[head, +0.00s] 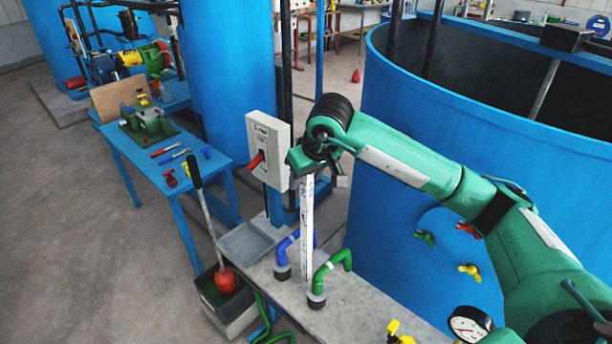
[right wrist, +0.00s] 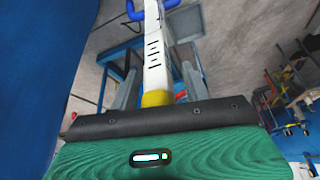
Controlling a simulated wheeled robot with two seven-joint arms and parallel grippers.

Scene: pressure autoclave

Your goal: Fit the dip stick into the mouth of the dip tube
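The dip stick (head: 307,225) is a long white strip with dark marks. It stands upright under my right gripper (head: 316,180), its lower end near the bench between a blue and a green pipe. In the right wrist view the stick (right wrist: 156,50) runs away from the palm, with a yellow end near it. Grey fingers of my right gripper (right wrist: 160,88) stand on both sides with gaps, so it looks open around the stick. I cannot make out the mouth of the dip tube or whether the stick's foot is in it. My left gripper is not in view.
A bench (head: 350,310) carries a blue pipe (head: 288,247), a green pipe (head: 330,268) and a grey tray (head: 246,243). A switch box (head: 265,145) stands close behind the gripper. A large blue tank (head: 450,150) is at right. A bin (head: 230,305) stands at lower left.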

